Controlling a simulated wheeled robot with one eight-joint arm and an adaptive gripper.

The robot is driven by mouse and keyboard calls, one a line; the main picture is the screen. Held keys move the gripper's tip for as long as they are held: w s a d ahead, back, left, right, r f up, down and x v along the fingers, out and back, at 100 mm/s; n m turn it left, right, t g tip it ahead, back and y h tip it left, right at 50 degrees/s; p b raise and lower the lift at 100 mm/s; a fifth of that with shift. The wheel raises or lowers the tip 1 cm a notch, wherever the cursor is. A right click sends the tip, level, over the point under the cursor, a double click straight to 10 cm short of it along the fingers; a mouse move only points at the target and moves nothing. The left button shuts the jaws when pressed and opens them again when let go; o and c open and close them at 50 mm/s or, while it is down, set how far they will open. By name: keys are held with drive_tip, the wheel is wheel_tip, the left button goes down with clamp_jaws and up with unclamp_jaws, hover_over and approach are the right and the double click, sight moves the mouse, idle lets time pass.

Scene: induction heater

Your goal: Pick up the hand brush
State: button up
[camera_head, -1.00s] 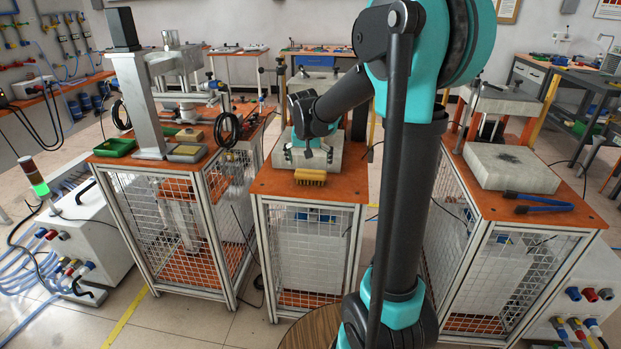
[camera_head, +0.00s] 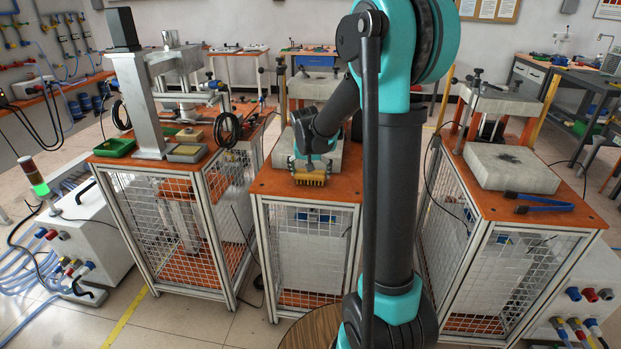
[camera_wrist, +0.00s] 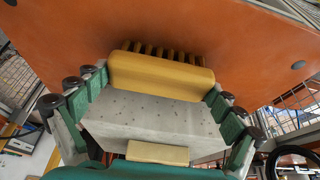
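The hand brush (camera_head: 311,178) has a yellow body and a row of bristles. It lies at the front of the orange top of the middle stand. In the wrist view the brush (camera_wrist: 160,75) shows lengthwise across the picture, its bristles toward the top edge. My gripper (camera_head: 310,168) is lowered over it. In the wrist view my gripper (camera_wrist: 158,88) has one green-padded finger at each end of the brush. The fingers are spread about the brush's length, with their tips very close to its ends. Contact is not clear.
A grey block (camera_wrist: 150,120) lies right behind the brush on the orange top (camera_head: 275,183). A smaller pale yellow block (camera_wrist: 158,152) shows in the wrist view. The left stand holds a green tray (camera_head: 114,147); the right stand holds blue tongs (camera_head: 543,203).

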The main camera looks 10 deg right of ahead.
drive_tip(key=shift+c, duration=0.8)
wheel_tip(320, 180, up, 20)
drive_tip(key=o, duration=0.5)
drive_tip(key=shift+c, duration=0.2)
drive_tip(key=c, duration=0.3)
drive_tip(key=shift+s, duration=0.1)
